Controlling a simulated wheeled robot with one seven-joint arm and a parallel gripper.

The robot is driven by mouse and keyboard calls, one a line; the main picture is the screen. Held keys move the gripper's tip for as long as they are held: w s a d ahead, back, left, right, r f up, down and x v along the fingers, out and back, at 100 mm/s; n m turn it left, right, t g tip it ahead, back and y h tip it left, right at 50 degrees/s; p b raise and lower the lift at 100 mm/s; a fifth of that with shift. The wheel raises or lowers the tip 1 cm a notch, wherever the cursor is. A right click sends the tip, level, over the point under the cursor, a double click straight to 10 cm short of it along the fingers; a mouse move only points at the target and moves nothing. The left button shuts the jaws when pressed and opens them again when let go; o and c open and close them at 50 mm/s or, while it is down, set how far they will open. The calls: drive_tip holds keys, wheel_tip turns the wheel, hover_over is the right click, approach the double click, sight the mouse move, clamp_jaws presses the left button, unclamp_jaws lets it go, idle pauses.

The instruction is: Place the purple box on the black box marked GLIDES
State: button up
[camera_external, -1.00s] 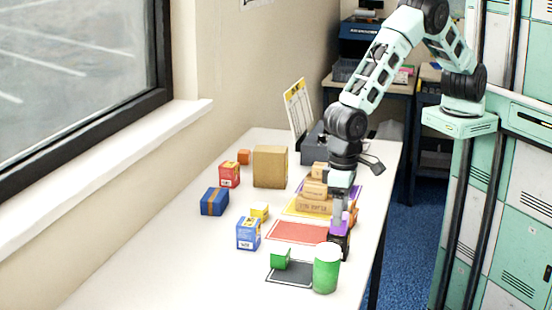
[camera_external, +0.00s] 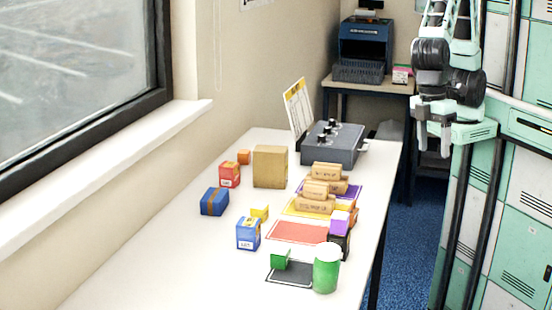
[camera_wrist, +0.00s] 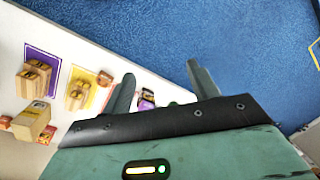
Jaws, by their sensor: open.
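The marking on the black box is too small to read. In the wrist view the purple box (camera_wrist: 147,94) shows small beyond my left finger. My gripper (camera_external: 434,143) is open and empty, raised off to the right of the table, well apart from both boxes.
A green cup (camera_external: 326,270) and a green box (camera_external: 280,259) stand close in front. Tan boxes (camera_external: 315,203) stand on yellow and purple mats behind. Blue (camera_external: 248,234), red (camera_external: 229,175) and large tan (camera_external: 270,167) boxes stand to the left. The table's front left is clear.

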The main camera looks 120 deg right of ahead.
drive_tip(key=s+d+n+h, duration=0.1)
drive_tip(key=s+d+n, duration=0.2)
drive_tip(key=s+n, duration=0.4)
drive_tip(key=s, duration=0.9)
drive_tip(key=shift+f+n+t, duration=0.3)
